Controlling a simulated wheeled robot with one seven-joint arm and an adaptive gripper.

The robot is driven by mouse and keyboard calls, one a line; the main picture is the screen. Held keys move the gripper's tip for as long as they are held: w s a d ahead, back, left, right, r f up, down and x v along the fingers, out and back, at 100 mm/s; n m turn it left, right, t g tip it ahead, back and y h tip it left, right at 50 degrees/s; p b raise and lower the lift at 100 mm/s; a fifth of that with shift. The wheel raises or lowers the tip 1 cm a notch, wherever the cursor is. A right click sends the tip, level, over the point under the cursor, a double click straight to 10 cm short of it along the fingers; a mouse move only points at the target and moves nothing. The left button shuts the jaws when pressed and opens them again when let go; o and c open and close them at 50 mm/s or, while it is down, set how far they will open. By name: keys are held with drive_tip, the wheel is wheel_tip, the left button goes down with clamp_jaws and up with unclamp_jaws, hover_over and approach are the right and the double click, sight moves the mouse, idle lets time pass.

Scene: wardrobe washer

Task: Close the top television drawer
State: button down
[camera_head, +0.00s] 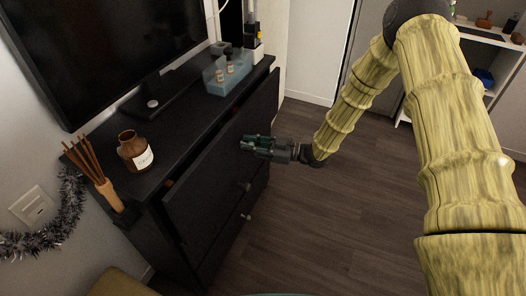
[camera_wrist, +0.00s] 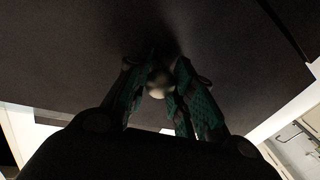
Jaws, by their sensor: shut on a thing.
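The dark television stand (camera_head: 140,195) stands along the wall at the left in the head view. Its top drawer (camera_head: 205,190) is pulled out, with a gap between its front and the cabinet top. My gripper (camera_head: 250,150) is at the drawer front, its green-padded fingers around a small round knob. In the wrist view, the fingers (camera_wrist: 160,92) are shut on the pale round knob (camera_wrist: 158,82), and the dark drawer front (camera_wrist: 230,60) fills the upper part. The fingers hide part of the knob.
A television (camera_head: 110,50), a brown jar (camera_head: 134,150), reed sticks (camera_head: 92,170) and a translucent blue box (camera_head: 228,73) with small bottles are on the stand. Below the top drawer is another knob (camera_head: 247,216). The wooden floor (camera_head: 310,220) to the right is clear.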

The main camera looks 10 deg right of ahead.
sight(242, 141)
drive_tip(key=shift+w+a+r, duration=0.15)
drive_tip(key=shift+w+a, duration=0.95)
drive_tip(key=shift+a, duration=0.1)
drive_tip(key=c, duration=1.3)
unclamp_jaws()
drive_tip(key=shift+d, duration=0.1)
drive_tip(key=shift+o, duration=0.6)
drive_tip(key=shift+s, duration=0.15)
drive_tip(key=v, duration=1.2)
